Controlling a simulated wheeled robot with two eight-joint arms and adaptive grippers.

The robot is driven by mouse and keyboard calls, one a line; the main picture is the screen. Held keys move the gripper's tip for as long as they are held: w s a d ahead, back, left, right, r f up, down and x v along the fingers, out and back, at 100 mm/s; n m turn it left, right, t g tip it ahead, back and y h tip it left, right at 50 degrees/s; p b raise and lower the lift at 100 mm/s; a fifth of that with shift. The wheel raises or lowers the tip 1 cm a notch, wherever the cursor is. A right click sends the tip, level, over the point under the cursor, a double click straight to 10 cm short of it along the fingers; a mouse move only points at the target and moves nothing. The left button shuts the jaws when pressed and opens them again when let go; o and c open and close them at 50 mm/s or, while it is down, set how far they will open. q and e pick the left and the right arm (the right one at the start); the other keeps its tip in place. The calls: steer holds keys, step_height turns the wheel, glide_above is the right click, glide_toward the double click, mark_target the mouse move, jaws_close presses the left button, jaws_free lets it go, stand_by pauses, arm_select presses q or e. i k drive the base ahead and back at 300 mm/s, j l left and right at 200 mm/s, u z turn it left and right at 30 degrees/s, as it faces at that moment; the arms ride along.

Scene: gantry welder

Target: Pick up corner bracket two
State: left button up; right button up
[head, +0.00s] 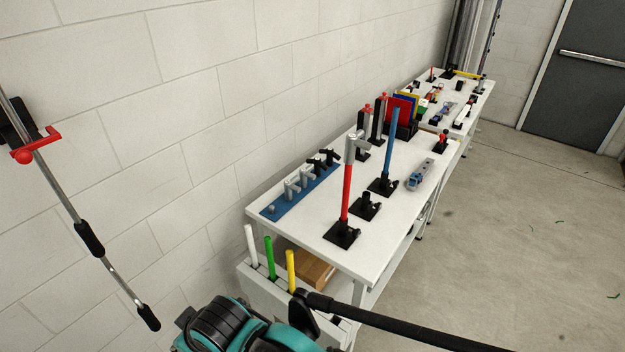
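Several corner-bracket-like fittings stand in a row on a blue strip (279,209) along the wall side of the near white table. The nearer ones are light grey, such as the grey bracket (291,189); the farther ones are black, such as the black bracket (331,157). A similar grey fitting (354,147) sits on top of an upright red post (347,194). No label is readable, so I cannot tell which one is corner bracket two. Neither of my grippers shows in the head view.
A blue post (391,150) in a black base and an empty black base (365,207) stand on the near table (335,263). White, green and yellow rods (270,258) stand at its front end. A second cluttered table lies beyond. Open floor (510,240) is to the right.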

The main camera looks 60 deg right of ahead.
mark_target(289, 186)
steer(key=i+z, duration=0.4)
steer(key=i, duration=0.5)
steer(key=i+z, duration=0.15)
steer(key=z, duration=0.25)
steer(key=i+j+z, duration=0.15)
steer(key=z, duration=0.25)
steer(key=i+j+z, duration=0.1)
steer(key=z, duration=0.3)
steer(key=j, duration=0.1)
